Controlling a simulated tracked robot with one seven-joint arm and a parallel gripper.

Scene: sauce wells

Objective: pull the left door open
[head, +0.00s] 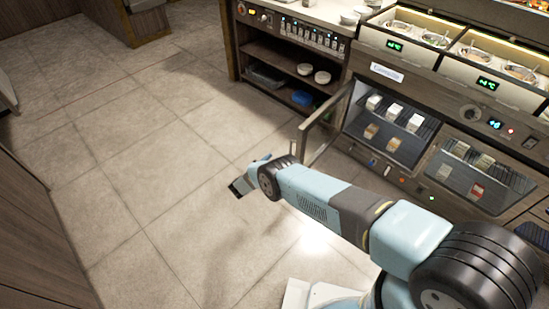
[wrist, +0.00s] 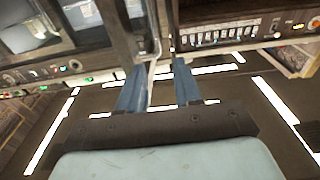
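The left door (head: 304,143) of the lit cabinet stands open, swung out at an angle from its left side. In the wrist view its dark frame (wrist: 121,35) runs down near my fingers. My gripper (wrist: 158,64) shows two blue fingers apart with a gap between them. A pale bar, perhaps the door's handle (wrist: 152,72), shows in or behind that gap; I cannot tell if the fingers touch it. In the head view my wrist is in front of and left of the door, and the fingertips cannot be made out.
The cabinet's lit left compartment (head: 391,122) holds several small cartons. The closed right door (head: 479,172) is beside it. Open shelves with bowls (head: 322,77) and a blue box (head: 302,97) are to the left. The tiled floor (head: 130,150) at left is clear.

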